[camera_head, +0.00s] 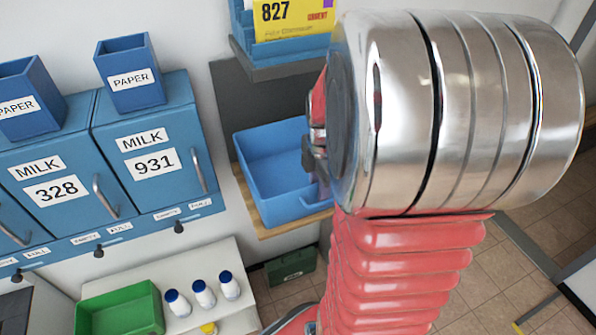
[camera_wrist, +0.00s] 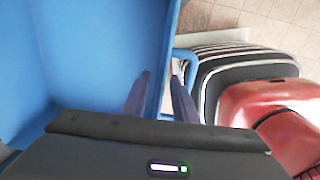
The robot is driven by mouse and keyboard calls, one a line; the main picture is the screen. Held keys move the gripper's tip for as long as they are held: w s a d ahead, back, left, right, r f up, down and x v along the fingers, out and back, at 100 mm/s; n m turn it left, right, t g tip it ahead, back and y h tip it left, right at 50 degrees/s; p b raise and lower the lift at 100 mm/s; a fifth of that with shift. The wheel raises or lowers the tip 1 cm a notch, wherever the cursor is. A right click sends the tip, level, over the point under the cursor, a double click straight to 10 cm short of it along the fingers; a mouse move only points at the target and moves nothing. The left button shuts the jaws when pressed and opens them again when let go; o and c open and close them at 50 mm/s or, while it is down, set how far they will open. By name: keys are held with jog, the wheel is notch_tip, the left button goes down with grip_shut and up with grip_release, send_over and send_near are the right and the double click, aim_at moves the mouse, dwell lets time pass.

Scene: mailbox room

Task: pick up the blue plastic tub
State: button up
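The blue plastic tub (camera_head: 292,207) sits upright on a small wooden shelf in the middle of the head view. My gripper (camera_head: 310,165) is at its right side, mostly hidden behind my arm. In the wrist view the empty tub (camera_wrist: 95,55) fills the left, with a blue loop handle on its right wall. My gripper (camera_wrist: 160,95) is open there, with one finger inside the tub and the other outside, on either side of the right wall by the handle. Whether either finger touches the wall I cannot tell.
Blue milk lockers (camera_head: 150,150) with paper boxes on top stand at left. A blue holder with a yellow card (camera_head: 292,22) is above the tub. A green tray (camera_head: 120,312) and white bottles (camera_head: 203,293) are below. A dark green box (camera_head: 290,268) is on the floor.

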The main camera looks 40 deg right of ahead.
jog(key=shift+c, duration=0.6)
grip_shut()
dwell(0.8)
